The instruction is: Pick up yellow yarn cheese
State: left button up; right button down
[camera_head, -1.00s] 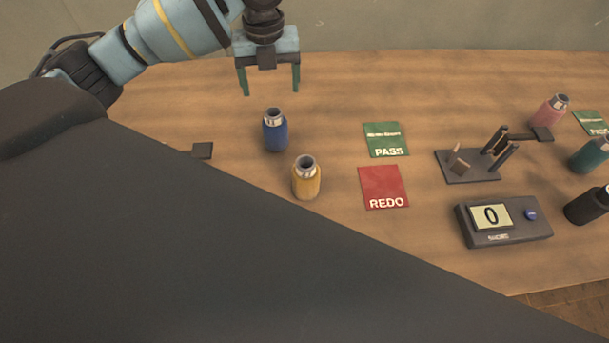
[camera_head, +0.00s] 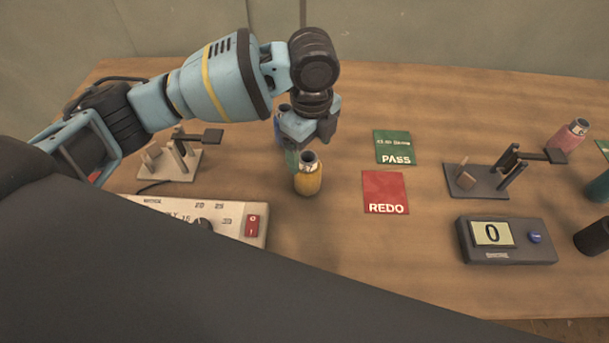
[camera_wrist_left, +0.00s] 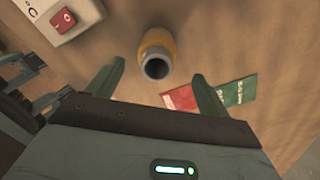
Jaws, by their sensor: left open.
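No yarn cheese shows. The yellow thing here is an upright flask (camera_head: 308,181) with an open metal neck, standing on the wooden table. My left gripper (camera_head: 306,150) points down just behind and above it; the near finger hangs beside its neck, and the other is hard to make out. In the left wrist view the open fingers (camera_wrist_left: 159,70) appear on either side of the yellow flask (camera_wrist_left: 158,40), with nothing held. I cannot tell whether the flask is between the fingers or beyond them. My right gripper is not in view.
A blue flask (camera_head: 281,125) stands close behind, mostly hidden by my left gripper. Green PASS (camera_head: 394,147) and red REDO (camera_head: 385,192) cards lie to the right. Fixtures stand left (camera_head: 170,160) and right (camera_head: 478,181). A counter box (camera_head: 506,241) and a switch panel (camera_head: 230,218) sit nearer.

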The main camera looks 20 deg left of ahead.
aim_at(308, 171)
pick_arm(q)
notch_tip(308, 171, down, 2)
jog(key=shift+f, duration=0.2)
jog(key=shift+s+a+f, duration=0.1)
jog(key=shift+f, duration=1.25)
jog(key=shift+s+f, duration=0.1)
jog(key=shift+f, duration=1.25)
jog(key=shift+c, duration=0.2)
jog(key=c, duration=1.1)
jog(key=shift+o, duration=0.2)
jog(key=shift+r, duration=0.1)
